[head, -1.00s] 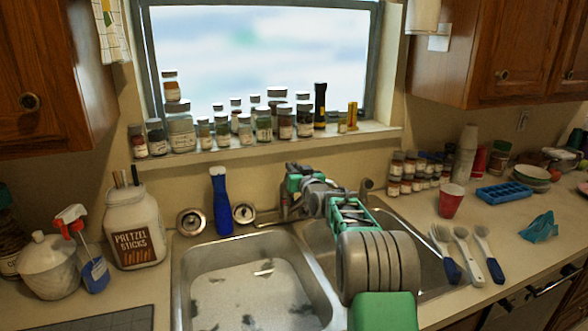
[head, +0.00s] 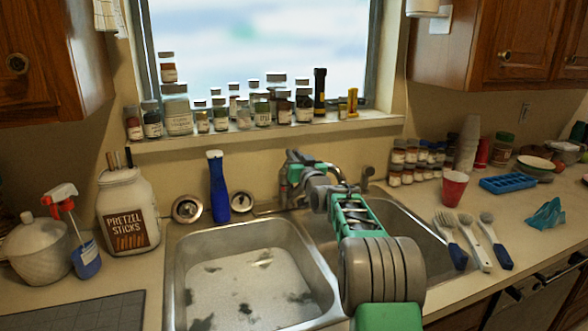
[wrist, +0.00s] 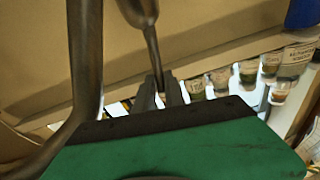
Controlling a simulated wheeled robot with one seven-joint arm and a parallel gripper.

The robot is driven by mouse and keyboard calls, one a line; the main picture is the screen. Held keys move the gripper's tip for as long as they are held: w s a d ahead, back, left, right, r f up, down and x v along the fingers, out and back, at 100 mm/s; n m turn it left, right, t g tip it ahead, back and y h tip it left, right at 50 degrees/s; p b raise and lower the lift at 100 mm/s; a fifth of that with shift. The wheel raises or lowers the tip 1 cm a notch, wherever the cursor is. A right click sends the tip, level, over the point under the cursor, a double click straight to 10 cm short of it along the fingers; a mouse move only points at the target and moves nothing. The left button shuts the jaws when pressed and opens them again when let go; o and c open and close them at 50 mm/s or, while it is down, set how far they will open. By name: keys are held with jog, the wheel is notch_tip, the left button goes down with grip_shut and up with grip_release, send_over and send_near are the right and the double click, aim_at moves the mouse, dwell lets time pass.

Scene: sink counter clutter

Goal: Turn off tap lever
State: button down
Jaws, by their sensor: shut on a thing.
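The metal tap stands behind the double sink. Its curved spout (head: 337,173) shows just past my gripper in the head view. In the wrist view the thick spout pipe (wrist: 88,60) runs down the left side. A thin metal tap lever (wrist: 153,45) comes down from a rounded knob at the top centre. My gripper (wrist: 160,90) has its two dark fingers closed around the lower end of this lever. In the head view my gripper (head: 292,160) is at the tap, and my arm hides most of the tap body.
The left basin (head: 255,285) holds dirty, cloudy water. A blue-handled brush (head: 218,190) stands left of the tap. Several spice jars line the window sill (head: 270,135) behind. A red cup (head: 454,188), brushes (head: 470,240) and a blue tray (head: 507,184) are at right.

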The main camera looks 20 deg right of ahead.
jog(key=shift+f, duration=0.15)
jog(key=c, duration=1.4)
grip_release()
jog(key=shift+s, duration=0.1)
jog(key=shift+c, duration=0.2)
jog(key=s+f+b, duration=0.1)
jog(key=s+b, duration=0.1)
jog(key=s, duration=0.5)
jog(key=shift+s, duration=0.4)
